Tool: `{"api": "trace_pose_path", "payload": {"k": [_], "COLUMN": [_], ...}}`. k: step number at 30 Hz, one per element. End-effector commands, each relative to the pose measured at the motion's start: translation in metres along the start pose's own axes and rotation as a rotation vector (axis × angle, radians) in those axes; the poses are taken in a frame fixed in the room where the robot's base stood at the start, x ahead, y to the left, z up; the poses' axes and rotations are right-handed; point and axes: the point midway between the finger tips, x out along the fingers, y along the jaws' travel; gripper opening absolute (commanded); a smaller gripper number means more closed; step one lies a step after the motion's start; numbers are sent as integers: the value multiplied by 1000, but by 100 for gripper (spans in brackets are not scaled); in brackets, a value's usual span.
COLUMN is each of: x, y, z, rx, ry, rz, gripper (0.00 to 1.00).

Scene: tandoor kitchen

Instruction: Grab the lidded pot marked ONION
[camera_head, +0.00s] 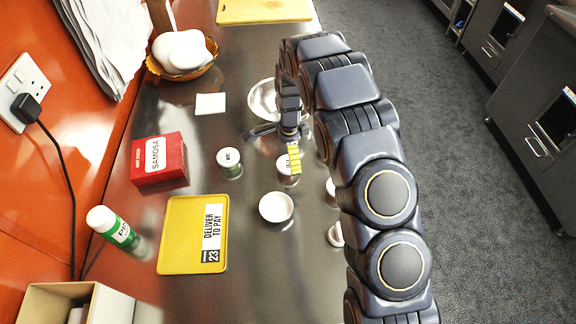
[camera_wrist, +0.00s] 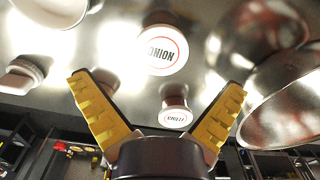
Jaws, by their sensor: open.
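The lidded pot marked ONION (camera_wrist: 162,50) has a white lid with a red ring. In the wrist view it lies ahead, beyond the fingertips. In the head view, the white-lidded pot (camera_head: 283,167) beside my gripper (camera_head: 290,150) appears to be the same one; its lettering is too small to read. My gripper is open, its yellow-padded fingers (camera_wrist: 160,108) spread wide with nothing held. A smaller-looking second lidded pot (camera_wrist: 175,112) shows between the fingers; its label is hard to read. My arm hides part of the scene.
A white bowl (camera_head: 276,207), another lidded pot (camera_head: 229,160) and a metal bowl (camera_head: 262,100) stand nearby. More pots (camera_head: 332,190) are partly behind my arm. A yellow tray (camera_head: 180,232), a red SAMOSA box (camera_head: 147,176) and a green-labelled bottle (camera_head: 118,228) stand left.

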Motion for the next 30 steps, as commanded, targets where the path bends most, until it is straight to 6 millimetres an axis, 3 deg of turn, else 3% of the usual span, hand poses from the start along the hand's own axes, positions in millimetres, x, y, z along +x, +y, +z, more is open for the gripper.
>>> {"api": "trace_pose_path", "payload": {"k": [9, 16, 17, 21, 30], "x": [44, 46, 46, 46, 45], "y": [0, -1, -1, -1, -1], "z": [3, 2, 2, 2, 2], "rx": [-1, -1, -1, -1, -1], "ry": [-1, 0, 0, 0, 0], "rz": [6, 1, 1, 1, 1], "gripper": [100, 100, 91, 33, 33]}}
